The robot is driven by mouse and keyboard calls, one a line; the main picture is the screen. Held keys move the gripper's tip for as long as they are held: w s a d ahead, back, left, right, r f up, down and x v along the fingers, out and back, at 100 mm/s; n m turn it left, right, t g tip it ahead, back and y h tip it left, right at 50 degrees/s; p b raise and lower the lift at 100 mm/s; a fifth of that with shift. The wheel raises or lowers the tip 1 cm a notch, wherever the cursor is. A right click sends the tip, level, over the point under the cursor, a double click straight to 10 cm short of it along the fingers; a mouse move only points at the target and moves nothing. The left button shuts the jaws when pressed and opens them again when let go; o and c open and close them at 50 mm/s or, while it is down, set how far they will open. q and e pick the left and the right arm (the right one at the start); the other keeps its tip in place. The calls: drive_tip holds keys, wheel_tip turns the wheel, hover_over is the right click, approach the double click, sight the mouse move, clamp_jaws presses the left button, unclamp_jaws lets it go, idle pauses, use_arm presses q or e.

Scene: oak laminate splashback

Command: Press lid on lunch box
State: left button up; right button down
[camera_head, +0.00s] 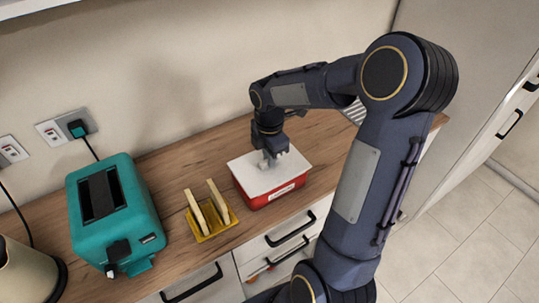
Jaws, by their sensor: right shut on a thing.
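The lunch box (277,196) is red with a pale label on its front and stands on the wooden counter. Its white lid (253,180) lies over the top of the box. My right gripper (271,163) is above the lid, pointing down, with its fingers shut at a small grey-white raised part of the lid. The fingertips are small in view and partly hide the spot they touch. I cannot tell whether the lid is fully seated all round. My left gripper is not in view.
A yellow rack (211,228) with bread slices stands just left of the box. A teal toaster (143,213) is farther left, its cord running to a wall socket. A beige appliance (25,275) is at the lower left. Drawers with dark handles are below the counter edge.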

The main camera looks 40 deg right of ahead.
drive_tip(key=shift+f, duration=0.5)
idle(1.0)
drive_tip(key=c, duration=0.9)
unclamp_jaws()
drive_tip(key=shift+o, duration=0.2)
drive_tip(key=shift+r+p, duration=2.85)
drive_tip(key=shift+r, duration=0.7)
clamp_jaws()
